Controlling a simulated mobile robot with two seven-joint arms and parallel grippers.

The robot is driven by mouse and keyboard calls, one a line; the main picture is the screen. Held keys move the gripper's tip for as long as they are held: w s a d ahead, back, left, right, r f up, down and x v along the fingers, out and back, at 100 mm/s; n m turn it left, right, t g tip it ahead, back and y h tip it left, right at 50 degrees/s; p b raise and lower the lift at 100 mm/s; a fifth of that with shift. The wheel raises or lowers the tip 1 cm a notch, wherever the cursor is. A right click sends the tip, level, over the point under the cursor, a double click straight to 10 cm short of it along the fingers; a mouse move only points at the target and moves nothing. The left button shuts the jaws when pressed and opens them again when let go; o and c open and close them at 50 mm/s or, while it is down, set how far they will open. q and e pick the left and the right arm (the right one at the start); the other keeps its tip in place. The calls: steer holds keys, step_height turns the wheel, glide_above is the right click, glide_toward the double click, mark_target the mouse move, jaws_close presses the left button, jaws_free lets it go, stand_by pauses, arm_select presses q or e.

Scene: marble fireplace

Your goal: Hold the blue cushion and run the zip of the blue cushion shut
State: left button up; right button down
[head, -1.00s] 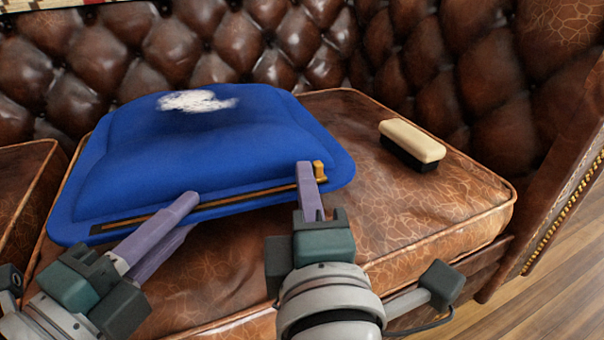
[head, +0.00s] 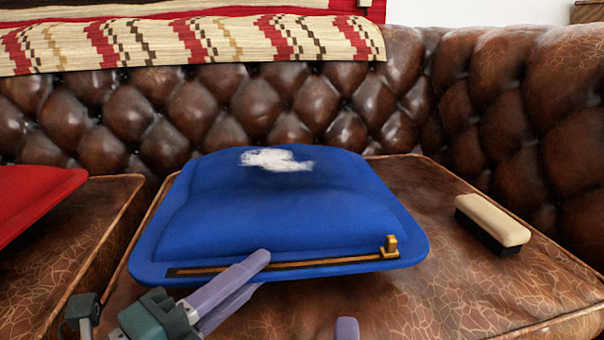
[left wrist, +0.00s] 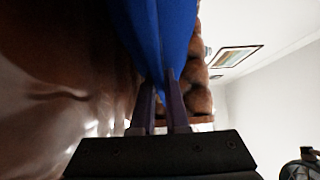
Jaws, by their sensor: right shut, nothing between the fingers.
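The blue cushion (head: 290,215) lies on the brown leather seat, with a white fluffy patch (head: 276,160) on top. Its zip (head: 300,264) runs along the front edge as a dark, gold-edged strip. The gold zip pull (head: 391,247) stands at the right end of the strip. My left gripper (head: 262,268) is shut on the cushion's front edge, one finger above and one below. The left wrist view also shows the blue cushion (left wrist: 160,35) between the left fingers (left wrist: 160,90). My right gripper (head: 347,328) shows only a fingertip at the bottom, below the zip pull and apart from the cushion.
A black and cream brush (head: 492,223) lies on the seat to the right of the cushion. A red cushion (head: 35,200) is at the left. The tufted sofa back (head: 180,110) rises behind, with a patterned throw (head: 200,42) over it. The seat front right is clear.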

arm_select(q)
steer(key=o, duration=0.6)
steer(key=shift+d, duration=0.1)
steer(key=shift+c, duration=0.2)
steer(key=shift+s, duration=0.1)
